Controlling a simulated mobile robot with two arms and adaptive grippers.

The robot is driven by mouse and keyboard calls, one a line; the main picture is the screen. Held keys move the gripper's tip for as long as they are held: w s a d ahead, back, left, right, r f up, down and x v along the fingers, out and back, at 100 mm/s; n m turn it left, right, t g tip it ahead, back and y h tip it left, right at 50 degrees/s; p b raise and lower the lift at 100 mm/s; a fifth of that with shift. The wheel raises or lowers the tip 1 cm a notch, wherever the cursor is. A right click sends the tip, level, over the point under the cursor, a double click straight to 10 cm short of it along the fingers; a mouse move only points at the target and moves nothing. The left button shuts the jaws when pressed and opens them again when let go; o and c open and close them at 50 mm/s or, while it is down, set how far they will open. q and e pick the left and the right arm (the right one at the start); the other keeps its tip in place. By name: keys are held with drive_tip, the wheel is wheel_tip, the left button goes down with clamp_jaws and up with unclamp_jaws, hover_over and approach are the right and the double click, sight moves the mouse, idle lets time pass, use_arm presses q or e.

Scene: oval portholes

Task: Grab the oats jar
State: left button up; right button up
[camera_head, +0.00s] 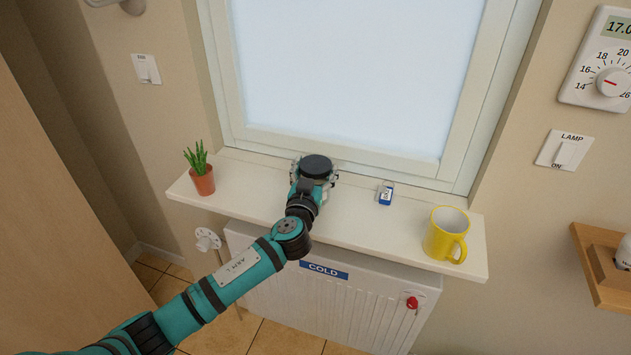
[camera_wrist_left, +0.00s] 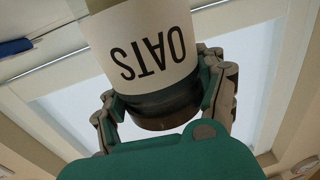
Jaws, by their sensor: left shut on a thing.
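The oats jar (camera_wrist_left: 150,50) fills the upper middle of the left wrist view, its white label reading OATS upside down. In the head view its dark round lid (camera_head: 316,166) shows at the back of the windowsill, and the rest is mostly hidden by my arm. My left gripper (camera_head: 315,178) is shut on the jar, with one finger on each side of it; the fingers also show in the left wrist view (camera_wrist_left: 163,105). I cannot tell whether the jar touches the sill. My right gripper is not in view.
The window is right behind the jar. A radiator (camera_head: 330,295) is below.

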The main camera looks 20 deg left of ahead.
use_arm(q)
drive_tip(key=c, duration=0.4)
drive_tip(key=shift+r, duration=0.1)
drive_tip(key=shift+r, duration=0.1)
